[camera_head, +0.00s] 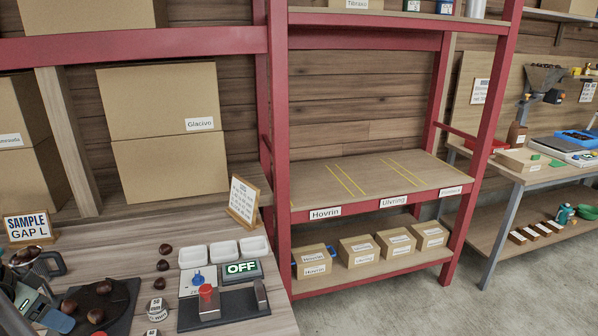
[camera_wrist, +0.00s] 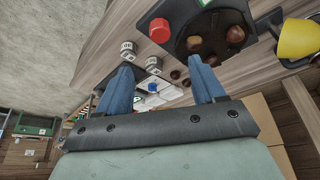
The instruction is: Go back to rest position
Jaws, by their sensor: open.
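My gripper (camera_wrist: 160,72) shows in the wrist view with its two blue fingers spread apart. Nothing is between the fingers. Beyond the fingertips are a dark round plate (camera_wrist: 188,42) with several chestnuts and a red knob (camera_wrist: 159,31). In the head view the dark plate (camera_head: 117,300) with chestnuts lies on the wooden bench at the lower left. A grey-green part at the lower left edge there is cut off, and I cannot tell its shape.
The bench holds white trays (camera_head: 223,251), an OFF sign (camera_head: 241,268), a device with a red knob (camera_head: 208,293), small labelled weights (camera_head: 157,310) and loose chestnuts (camera_head: 164,265). A yellow cup (camera_wrist: 298,38) is near. A red rack (camera_head: 278,130) holds cartons; its middle shelf (camera_head: 385,180) is bare.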

